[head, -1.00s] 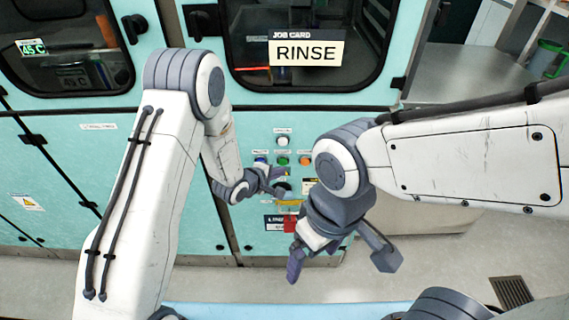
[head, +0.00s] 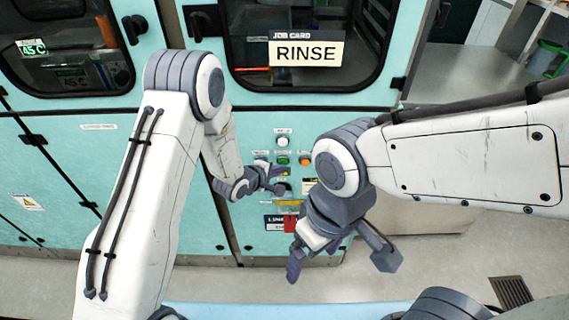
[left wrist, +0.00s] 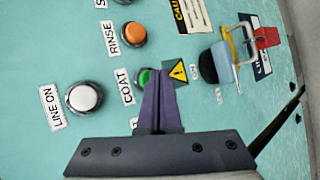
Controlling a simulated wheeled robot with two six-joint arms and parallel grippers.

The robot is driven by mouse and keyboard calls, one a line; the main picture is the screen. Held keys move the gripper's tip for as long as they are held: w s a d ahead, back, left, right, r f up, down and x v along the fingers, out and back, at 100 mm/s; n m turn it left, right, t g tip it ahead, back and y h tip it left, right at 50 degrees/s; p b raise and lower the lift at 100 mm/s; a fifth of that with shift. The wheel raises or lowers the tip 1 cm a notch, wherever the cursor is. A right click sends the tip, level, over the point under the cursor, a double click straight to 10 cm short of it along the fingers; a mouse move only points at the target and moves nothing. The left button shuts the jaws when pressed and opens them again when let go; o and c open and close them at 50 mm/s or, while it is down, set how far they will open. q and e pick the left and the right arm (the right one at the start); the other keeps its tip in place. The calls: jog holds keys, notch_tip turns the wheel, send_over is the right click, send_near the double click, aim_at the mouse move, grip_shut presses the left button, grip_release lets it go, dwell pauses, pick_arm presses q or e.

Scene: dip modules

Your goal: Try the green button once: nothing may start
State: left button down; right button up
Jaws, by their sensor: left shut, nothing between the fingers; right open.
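The green button (head: 282,161) is on the teal front panel, below a white button (head: 282,141) and left of an orange button (head: 305,160). In the left wrist view the green button (left wrist: 143,76) sits by the label COAT and is partly hidden behind my fingers. My left gripper (head: 281,188) is shut and empty, in front of the panel just below the green button. Its fingertips (left wrist: 158,73) overlap the button's edge in the left wrist view; I cannot tell whether they touch it. My right gripper (head: 338,257) is open and empty, lower and to the right.
A job card (head: 306,51) reading RINSE is on the window above. In the left wrist view the orange button (left wrist: 133,34) is labelled RINSE and the white one (left wrist: 84,98) LINE ON.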

pick_arm(q)
jog(key=shift+w, duration=0.45)
dwell(0.6)
jog(key=shift+s, duration=0.85)
jog(key=s, duration=0.5)
dwell(0.4)
dwell(0.6)
